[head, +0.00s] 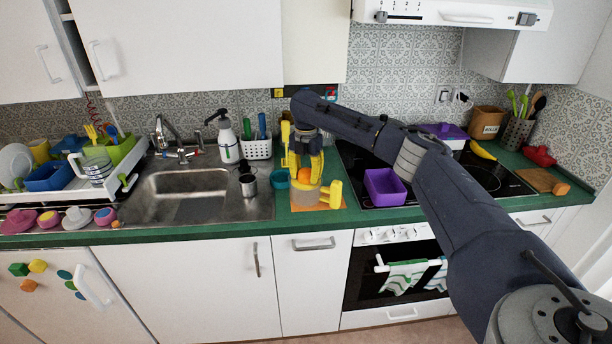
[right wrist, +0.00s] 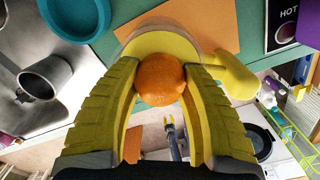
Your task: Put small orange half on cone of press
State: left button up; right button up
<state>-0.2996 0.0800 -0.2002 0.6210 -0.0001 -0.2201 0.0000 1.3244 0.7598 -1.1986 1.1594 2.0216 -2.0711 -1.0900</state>
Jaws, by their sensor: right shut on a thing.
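My right gripper (head: 303,165) is shut on the small orange half (right wrist: 160,80). The half sits between the yellow fingertips, its rounded peel side toward the wrist camera; its cut face is hidden. In the head view the orange (head: 291,160) shows beside the fingers, over the press. The press (head: 308,197) stands on an orange mat, with a yellow handle at its right. In the right wrist view the yellow press (right wrist: 195,48) lies behind the orange half, which covers the cone. Whether they touch cannot be told. A small, distant yellow-tipped shape (right wrist: 172,130) may be my left gripper.
A teal bowl (head: 279,179) and a metal cup (head: 248,185) stand left of the press, near the sink (head: 180,192). A purple bin (head: 385,187) is on the hob to the right. The counter's front edge is close to the press.

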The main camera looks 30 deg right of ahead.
jog(key=shift+f, duration=0.25)
jog(key=o, duration=1.2)
jog(key=shift+c, duration=0.2)
